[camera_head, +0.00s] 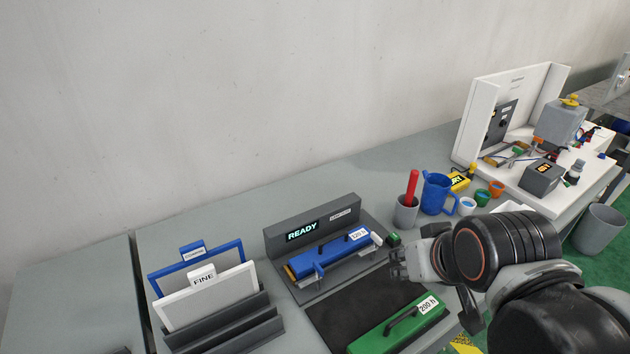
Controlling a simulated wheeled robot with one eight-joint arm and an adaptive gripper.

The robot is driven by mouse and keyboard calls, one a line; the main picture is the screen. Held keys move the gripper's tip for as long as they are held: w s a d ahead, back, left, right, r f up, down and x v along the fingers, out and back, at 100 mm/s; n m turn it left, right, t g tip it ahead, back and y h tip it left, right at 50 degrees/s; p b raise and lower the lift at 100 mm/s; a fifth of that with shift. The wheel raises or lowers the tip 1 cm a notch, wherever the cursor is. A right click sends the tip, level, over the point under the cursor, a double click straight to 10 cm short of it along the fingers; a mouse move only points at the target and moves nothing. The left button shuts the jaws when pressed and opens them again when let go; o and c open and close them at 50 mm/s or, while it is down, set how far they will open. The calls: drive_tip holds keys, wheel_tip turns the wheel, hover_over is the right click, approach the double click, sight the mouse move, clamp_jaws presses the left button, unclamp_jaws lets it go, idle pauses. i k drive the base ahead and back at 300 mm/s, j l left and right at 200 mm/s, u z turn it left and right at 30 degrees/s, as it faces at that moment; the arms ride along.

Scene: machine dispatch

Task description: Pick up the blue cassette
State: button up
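The blue cassette (335,254) is a long blue block with a handle on top and a white label. It lies in a grey machine dock (345,215) whose display reads READY. My gripper (398,265) is just right of the cassette's right end and apart from it in the picture. Its fingers point left. It appears empty, but I cannot tell how far the fingers are spread.
A green cassette (400,325) with a black handle lies on a dark mat (350,318) in front. Plates stand in a dark rack (225,325) at left. A grey cup (405,213) with a red handle and a blue pitcher (436,195) stand behind my gripper.

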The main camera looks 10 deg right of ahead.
sight(332, 250)
drive_tip(key=k+l+u, duration=0.1)
drive_tip(key=l+u, duration=0.15)
drive_tip(key=k+l+u, duration=0.1)
drive_tip(key=l+u, duration=0.2)
drive_tip(key=k+l+u, duration=0.25)
drive_tip(key=l, duration=0.15)
drive_tip(key=k+j+u, duration=0.1)
drive_tip(key=i+l, duration=0.15)
